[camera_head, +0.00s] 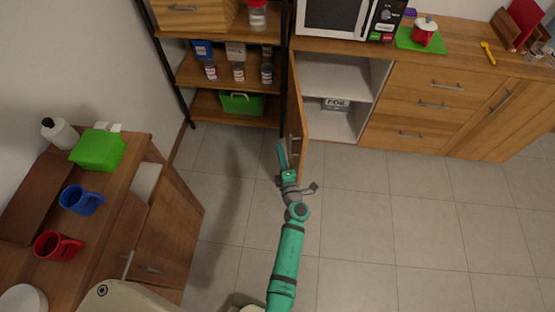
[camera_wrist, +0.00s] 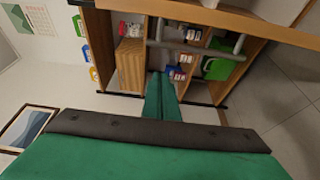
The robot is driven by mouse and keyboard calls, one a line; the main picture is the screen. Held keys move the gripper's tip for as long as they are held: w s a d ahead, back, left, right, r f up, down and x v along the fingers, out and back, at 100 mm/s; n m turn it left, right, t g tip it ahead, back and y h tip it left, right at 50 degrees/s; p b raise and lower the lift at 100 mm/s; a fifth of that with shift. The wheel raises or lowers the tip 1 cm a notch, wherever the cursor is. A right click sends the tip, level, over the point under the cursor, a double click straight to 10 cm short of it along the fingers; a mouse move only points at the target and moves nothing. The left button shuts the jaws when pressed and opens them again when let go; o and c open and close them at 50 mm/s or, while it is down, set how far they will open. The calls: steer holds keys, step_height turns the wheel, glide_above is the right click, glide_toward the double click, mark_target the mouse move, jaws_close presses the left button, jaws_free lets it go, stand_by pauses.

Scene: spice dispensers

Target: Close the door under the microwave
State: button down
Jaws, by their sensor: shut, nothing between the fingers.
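The microwave (camera_head: 330,18) stands on the wooden counter at the top of the head view. The cabinet door (camera_head: 302,115) under it stands open, swung out toward me and seen nearly edge-on. It also shows as a wooden strip across the top of the wrist view (camera_wrist: 225,18). Its grey bar handle (camera_wrist: 195,49) sticks out from the outer face. My gripper (camera_head: 281,148) is on the left, outer side of the door, close to the handle. Its fingers (camera_wrist: 162,92) are together with nothing between them. I cannot tell whether they touch the door.
The open cabinet (camera_head: 335,75) holds a FOIL box (camera_head: 336,104). A shelf rack (camera_head: 220,72) with jars and a green bin (camera_head: 242,103) stands left of the door. Closed drawers (camera_head: 430,100) are to the right. The tiled floor (camera_head: 370,215) is clear on the right.

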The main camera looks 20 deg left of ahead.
steer(key=shift+w+d, duration=0.3)
steer(key=shift+w, duration=0.6)
steer(key=shift+w+d, duration=0.3)
steer(key=shift+w, duration=0.6)
